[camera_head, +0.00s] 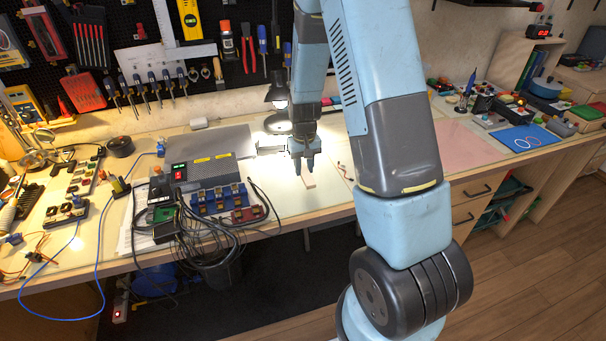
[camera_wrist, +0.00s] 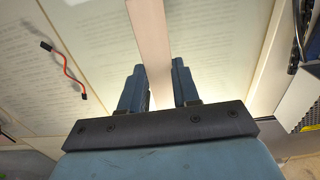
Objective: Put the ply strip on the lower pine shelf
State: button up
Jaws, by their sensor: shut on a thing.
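The ply strip (camera_wrist: 150,35) is a flat, pale wooden piece. In the wrist view it runs from the top edge down between the two dark fingers of my gripper (camera_wrist: 157,70). My gripper is shut on it. In the head view my gripper (camera_head: 303,168) points down over the workbench, and a short end of the strip (camera_head: 309,182) shows below the fingertips. I cannot tell whether the strip touches the bench.
A grey power unit (camera_head: 205,172) with a tangle of black cables (camera_head: 215,232) stands left of my gripper. A desk lamp (camera_head: 278,95) is just behind it. Hanging tools cover the pegboard (camera_head: 125,30). A pink mat (camera_head: 450,145) lies clear at the right.

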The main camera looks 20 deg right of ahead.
aim_at(304, 170)
jog(key=shift+f, duration=1.55)
jog(key=shift+f, duration=0.1)
jog(key=o, duration=1)
jog(key=shift+o, duration=0.2)
